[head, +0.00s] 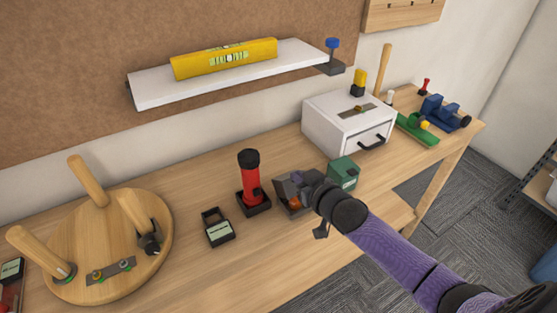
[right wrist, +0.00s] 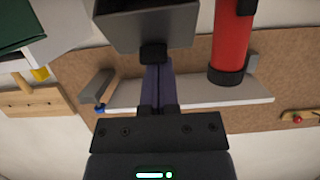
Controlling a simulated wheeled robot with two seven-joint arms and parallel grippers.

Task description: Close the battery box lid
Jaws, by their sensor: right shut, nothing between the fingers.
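The grey battery box (head: 282,188) stands on the workbench between the red flashlight and a green box. It is partly hidden behind my right gripper, and a small orange part shows low at its front. I cannot tell its lid's angle clearly. My right gripper (head: 307,182) is at the box's right side, shut and empty. In the right wrist view the grey box (right wrist: 148,28) is just beyond my shut fingertips (right wrist: 153,62); they look close to it, but contact cannot be told. My left gripper is not in view.
The red flashlight (head: 249,175) stands left of the box and the green box (head: 343,174) right of it. A small black-framed case (head: 218,228), an upturned round stool (head: 110,245) and a white drawer unit (head: 345,125) are also on the bench (head: 215,270). A shelf (head: 150,92) hangs above.

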